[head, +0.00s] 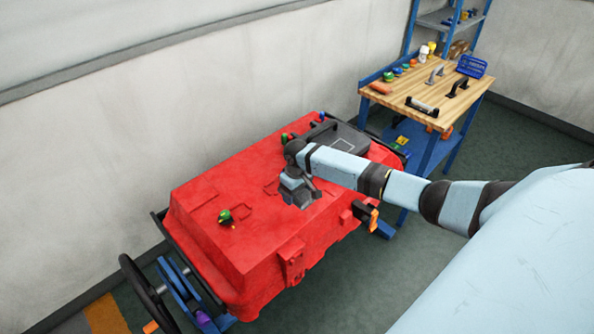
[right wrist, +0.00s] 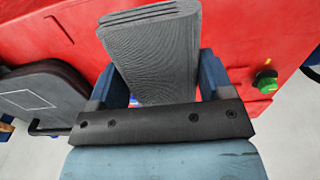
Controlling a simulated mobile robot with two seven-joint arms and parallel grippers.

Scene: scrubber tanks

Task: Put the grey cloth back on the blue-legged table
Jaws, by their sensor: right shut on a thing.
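The grey cloth (right wrist: 155,60) is a folded, ribbed stack in the right wrist view. My right gripper (right wrist: 155,95) is shut on it, with dark blue fingers on both sides of it. In the head view my right gripper (head: 299,196) is above the top of the red tank (head: 255,212); whether the cloth touches the tank I cannot tell. The blue-legged table (head: 420,96) has a wooden top and stands at the back right, apart from the gripper. My left gripper is not in view.
On the table are a black-handled tool (head: 422,107), a blue box (head: 471,66), an orange block (head: 381,88) and small coloured items. A dark grey lid (head: 340,139) and green knob (head: 225,216) are on the tank. Some of the wooden top is bare.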

